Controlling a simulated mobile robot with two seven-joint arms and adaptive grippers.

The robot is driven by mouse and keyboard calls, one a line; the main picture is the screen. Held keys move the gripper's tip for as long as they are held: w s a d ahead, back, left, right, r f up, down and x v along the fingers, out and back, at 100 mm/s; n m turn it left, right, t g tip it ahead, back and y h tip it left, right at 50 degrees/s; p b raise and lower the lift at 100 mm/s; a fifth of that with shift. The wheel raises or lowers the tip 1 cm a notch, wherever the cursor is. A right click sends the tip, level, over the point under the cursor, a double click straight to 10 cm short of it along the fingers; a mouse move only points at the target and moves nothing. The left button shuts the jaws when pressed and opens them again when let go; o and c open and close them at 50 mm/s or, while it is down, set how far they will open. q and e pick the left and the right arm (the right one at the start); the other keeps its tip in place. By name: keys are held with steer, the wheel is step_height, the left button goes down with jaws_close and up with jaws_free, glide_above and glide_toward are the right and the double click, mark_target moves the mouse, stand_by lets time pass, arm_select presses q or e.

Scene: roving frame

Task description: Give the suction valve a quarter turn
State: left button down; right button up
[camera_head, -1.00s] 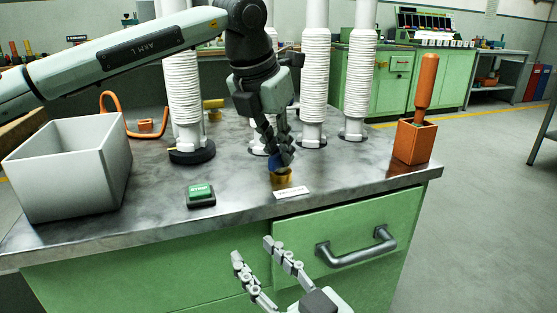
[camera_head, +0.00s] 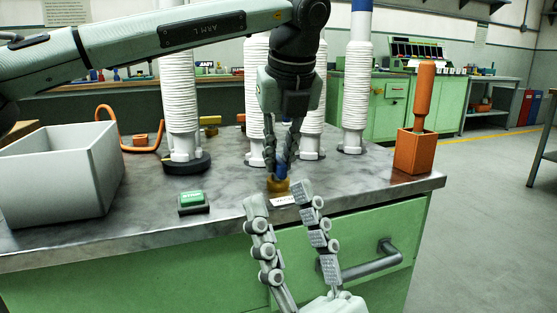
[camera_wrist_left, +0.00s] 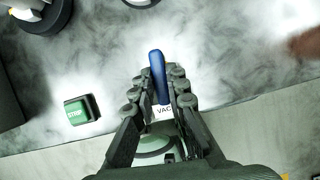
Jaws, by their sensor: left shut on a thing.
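The suction valve has a brass body (camera_head: 277,185) near the front edge of the metal bench top, with a blue lever (camera_head: 282,168) on it. A white label (camera_head: 285,201) lies in front. My left gripper (camera_head: 280,160) points down over the valve and is shut on the blue lever. In the left wrist view the lever (camera_wrist_left: 157,72) lies between the fingers (camera_wrist_left: 156,92), its far end sticking out beyond them. The label there begins "VAC". My right gripper (camera_head: 278,196) is open and empty, its two fingers spread in front of the bench's front edge.
A green button box (camera_head: 193,202) sits left of the valve; it also shows in the wrist view (camera_wrist_left: 77,112). A grey bin (camera_head: 62,172) stands at left, an orange holder (camera_head: 414,150) with a handled tool at right. White ribbed columns (camera_head: 180,105) rise behind. A drawer handle (camera_head: 365,262) juts out in front.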

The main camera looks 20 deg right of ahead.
arm_select(q)
steer(key=shift+n, duration=0.6)
steer(key=c, duration=1.5)
jaws_free()
steer(key=shift+c, duration=0.2)
steer(key=v, duration=1.2)
steer(key=shift+d, duration=0.25)
